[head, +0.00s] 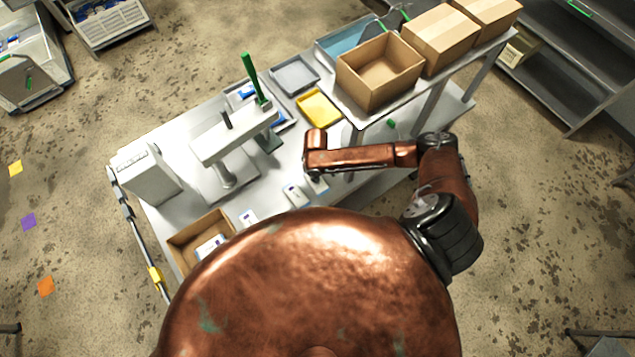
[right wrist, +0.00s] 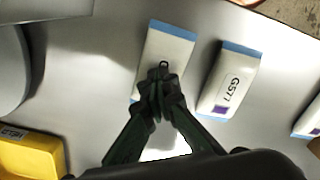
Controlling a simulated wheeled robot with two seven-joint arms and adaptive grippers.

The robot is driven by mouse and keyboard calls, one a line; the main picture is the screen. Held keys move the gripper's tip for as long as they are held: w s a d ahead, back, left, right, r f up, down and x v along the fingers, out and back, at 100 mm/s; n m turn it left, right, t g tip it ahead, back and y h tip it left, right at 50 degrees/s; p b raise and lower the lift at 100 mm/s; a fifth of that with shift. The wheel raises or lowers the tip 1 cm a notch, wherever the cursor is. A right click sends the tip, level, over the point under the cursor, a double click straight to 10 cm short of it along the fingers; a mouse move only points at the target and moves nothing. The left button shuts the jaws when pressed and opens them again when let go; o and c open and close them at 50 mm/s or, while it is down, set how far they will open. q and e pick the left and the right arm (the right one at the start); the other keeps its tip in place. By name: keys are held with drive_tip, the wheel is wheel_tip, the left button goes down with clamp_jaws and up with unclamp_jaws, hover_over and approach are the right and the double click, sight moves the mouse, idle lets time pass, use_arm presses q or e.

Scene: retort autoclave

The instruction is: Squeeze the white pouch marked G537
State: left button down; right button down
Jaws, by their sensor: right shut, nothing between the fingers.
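In the right wrist view my right gripper (right wrist: 162,84) has its dark green fingers together, with nothing held between them. They are over a white pouch (right wrist: 170,48) with blue ends; the fingers hide its middle and no mark on it is readable. Whether they touch it, I cannot tell. Just right lies another white pouch (right wrist: 229,80), whose mark looks like G577. A third pouch (right wrist: 309,120) is cut off at the right edge. In the head view, small white pouches (head: 293,195) lie on the bench by my right arm, which hides the gripper. My left gripper is not in view.
A yellow container (right wrist: 28,155) is at the wrist view's lower left. In the head view, a white press-like device (head: 235,135) with a green lever stands on the bench. An open cardboard box (head: 190,240) is at front left; a raised shelf holds another box (head: 380,72).

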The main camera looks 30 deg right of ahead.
drive_tip(key=shift+s+r+p, duration=0.15)
drive_tip(key=shift+r+p, duration=1.25)
drive_tip(key=shift+p, duration=0.15)
drive_tip(key=shift+r+p, duration=0.85)
drive_tip(key=shift+r, duration=1.65)
